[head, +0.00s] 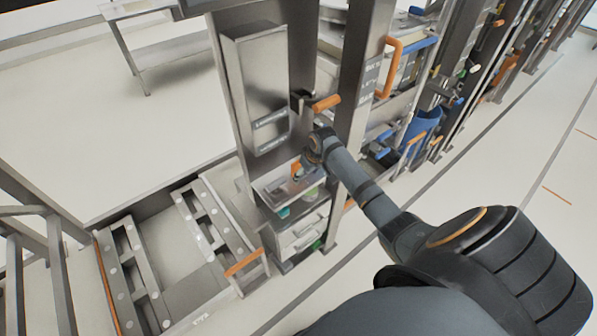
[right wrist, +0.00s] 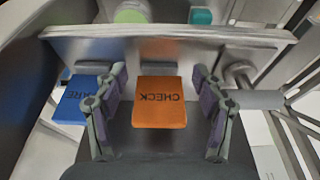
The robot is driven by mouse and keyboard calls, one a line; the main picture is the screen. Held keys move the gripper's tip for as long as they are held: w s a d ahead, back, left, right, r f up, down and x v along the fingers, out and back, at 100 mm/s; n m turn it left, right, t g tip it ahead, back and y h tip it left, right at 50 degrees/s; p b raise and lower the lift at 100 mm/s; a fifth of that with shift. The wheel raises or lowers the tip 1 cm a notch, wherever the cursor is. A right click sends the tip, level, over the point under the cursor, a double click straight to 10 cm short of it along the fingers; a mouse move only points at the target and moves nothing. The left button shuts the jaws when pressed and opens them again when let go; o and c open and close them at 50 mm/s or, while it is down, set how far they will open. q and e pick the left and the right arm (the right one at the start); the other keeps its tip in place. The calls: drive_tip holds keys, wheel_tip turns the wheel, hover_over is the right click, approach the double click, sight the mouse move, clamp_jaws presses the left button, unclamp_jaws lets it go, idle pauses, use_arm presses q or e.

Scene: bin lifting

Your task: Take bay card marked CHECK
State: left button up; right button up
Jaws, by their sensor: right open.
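The orange card marked CHECK (right wrist: 160,102) hangs at the front of a metal shelf edge (right wrist: 170,42). Its lettering reads upside down in the right wrist view. My right gripper (right wrist: 158,85) is open, with one finger on each side of the card and visible gaps between. In the head view my right gripper (head: 302,164) is at the front of the grey metal cabinet, with a bit of orange beside it. A blue card (right wrist: 84,98) sits just left of the left finger, its lettering partly hidden. My left gripper is not in view.
A grey knob with a bar (right wrist: 245,90) sticks out right of the right finger. An orange handle (head: 326,103) juts out above my gripper. Open floor (head: 470,200) lies to the right.

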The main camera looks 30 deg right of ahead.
sight(297, 167)
drive_tip(key=w, duration=0.3)
drive_tip(key=w+f, duration=0.1)
drive_tip(key=w, duration=0.1)
drive_tip(key=shift+w+a, duration=0.25)
drive_tip(key=shift+a, duration=0.05)
drive_tip(key=shift+f, duration=0.1)
drive_tip(key=shift+s+d, duration=0.1)
drive_tip(key=c, duration=1)
